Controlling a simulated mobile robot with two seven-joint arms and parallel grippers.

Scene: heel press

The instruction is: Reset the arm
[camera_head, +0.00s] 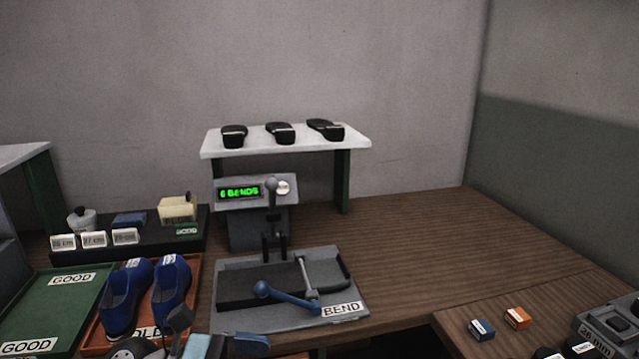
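The bending fixture (230,318) is a grey plate labelled BEND on the bench's front part. Its arm (290,298) is a blue lever with a round blue knob at its left end, lying low across the plate and pointing left. A grey bar (307,277) stands at the lever's right end. Behind it is a grey press (258,225) with an upright knobbed handle and a green display reading "6 BENDS". My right gripper is not clearly visible.
A red-rimmed tray (92,340) holds blue shoes, beside a green GOOD tray (50,310). A white shelf (215,146) with black heels stands behind the press. A black rack (90,251) is at left. Small blue (481,329) and orange (517,318) blocks lie right. The bench's right middle is clear.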

